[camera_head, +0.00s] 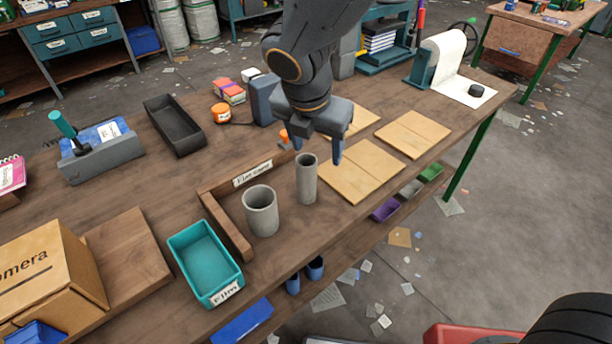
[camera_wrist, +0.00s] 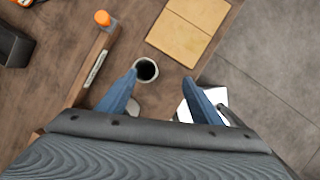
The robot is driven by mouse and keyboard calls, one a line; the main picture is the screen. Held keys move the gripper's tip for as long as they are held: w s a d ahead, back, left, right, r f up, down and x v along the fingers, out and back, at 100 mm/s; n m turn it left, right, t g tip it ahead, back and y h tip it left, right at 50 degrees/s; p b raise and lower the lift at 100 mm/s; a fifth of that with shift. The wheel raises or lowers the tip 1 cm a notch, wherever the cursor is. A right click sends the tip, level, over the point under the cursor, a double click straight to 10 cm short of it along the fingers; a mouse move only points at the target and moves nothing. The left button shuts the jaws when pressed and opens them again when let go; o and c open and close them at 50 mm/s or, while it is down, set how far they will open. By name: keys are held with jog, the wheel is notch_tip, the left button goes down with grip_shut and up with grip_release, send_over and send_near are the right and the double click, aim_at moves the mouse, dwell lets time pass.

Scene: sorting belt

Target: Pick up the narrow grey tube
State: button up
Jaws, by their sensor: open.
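The narrow grey tube (camera_head: 306,180) stands upright on the wooden bench, beside a wider grey tube (camera_head: 261,212) to its left. In the wrist view the narrow tube (camera_wrist: 146,70) shows from above as a dark round opening with a grey rim. My gripper (camera_head: 316,148) hangs just above and behind the narrow tube. In the wrist view its blue fingers (camera_wrist: 163,78) are apart, with the tube's mouth just beyond and between their tips. The gripper is open and empty. The wider tube is mostly hidden behind the gripper in the wrist view.
A labelled wooden corner rail (camera_head: 228,223) runs behind and left of the tubes. A teal tray (camera_head: 236,283) stands at front left. Flat wooden boards (camera_head: 352,190) lie right of the narrow tube. An orange-capped item (camera_wrist: 103,18) is near the rail. The bench's front edge is close.

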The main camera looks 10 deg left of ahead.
aim_at(306, 161)
jog(key=a+f+n, duration=0.1)
jog(key=f, duration=0.1)
jog(key=w+f, duration=0.1)
jog(key=f, duration=0.1)
jog(key=w+a+f+n, duration=0.1)
jog(key=f, duration=0.1)
jog(key=shift+w+a+f+n, duration=0.1)
jog(key=shift+a+f+n, duration=0.15)
jog(key=shift+a+n, duration=0.05)
jog(key=c, duration=1.4)
jog(key=shift+r, duration=0.1)
